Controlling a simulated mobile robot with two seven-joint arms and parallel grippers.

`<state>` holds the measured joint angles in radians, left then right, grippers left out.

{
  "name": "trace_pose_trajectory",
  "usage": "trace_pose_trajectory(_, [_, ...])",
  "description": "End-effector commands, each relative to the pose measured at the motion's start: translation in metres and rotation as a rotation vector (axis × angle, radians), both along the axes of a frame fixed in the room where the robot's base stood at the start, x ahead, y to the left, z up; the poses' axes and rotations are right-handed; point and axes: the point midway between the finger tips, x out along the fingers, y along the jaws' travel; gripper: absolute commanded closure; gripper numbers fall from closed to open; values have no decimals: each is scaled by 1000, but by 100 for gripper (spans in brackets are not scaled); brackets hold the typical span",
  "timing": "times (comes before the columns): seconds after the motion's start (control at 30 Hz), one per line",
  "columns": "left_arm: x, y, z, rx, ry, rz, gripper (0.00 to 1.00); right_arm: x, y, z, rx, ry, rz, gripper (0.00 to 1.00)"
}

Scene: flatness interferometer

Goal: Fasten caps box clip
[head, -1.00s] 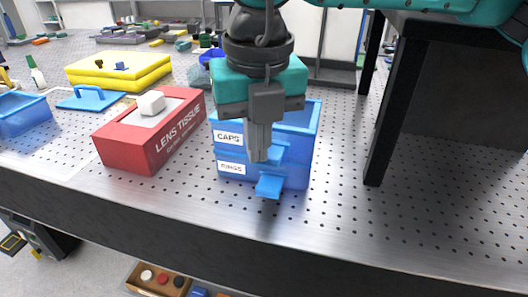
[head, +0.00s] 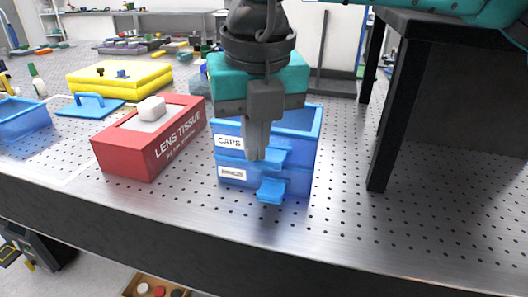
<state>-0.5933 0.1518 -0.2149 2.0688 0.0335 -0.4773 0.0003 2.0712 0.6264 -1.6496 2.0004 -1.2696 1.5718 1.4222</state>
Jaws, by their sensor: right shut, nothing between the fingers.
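The blue caps box (head: 304,135), with a white CAPS label, sits stacked on a second blue box (head: 300,182) with its own white label, near the table's front edge. A blue clip tab (head: 276,157) sticks out from the front of the upper box, and another blue tab (head: 271,190) sticks out lower down. My right gripper (head: 256,154) points down in front of the caps box, shut and empty, with its fingertips beside the upper tab. I cannot tell whether they touch. The gripper hides part of the box's front and opening. My left gripper is not in view.
A red lens tissue box (head: 125,152) stands close on the left. Behind it are a yellow case (head: 115,83) and a blue lid with a handle (head: 92,105). A dark-legged stand (head: 383,130) is on the right. The perforated tabletop between is clear.

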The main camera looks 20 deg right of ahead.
Motion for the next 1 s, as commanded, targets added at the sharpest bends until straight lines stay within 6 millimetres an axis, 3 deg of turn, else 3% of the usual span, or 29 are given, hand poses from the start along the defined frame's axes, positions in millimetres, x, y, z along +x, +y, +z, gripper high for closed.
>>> trace_pose_trajectory(0.03, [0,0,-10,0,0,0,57,-8,-6,-62,11,162,-24,100])
trace_pose_trajectory(0.47, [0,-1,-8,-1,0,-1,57,-8,-6,-59,11,162,-24,100])
trace_pose_trajectory(1.0, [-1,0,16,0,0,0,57,-9,-5,-17,12,162,-22,100])
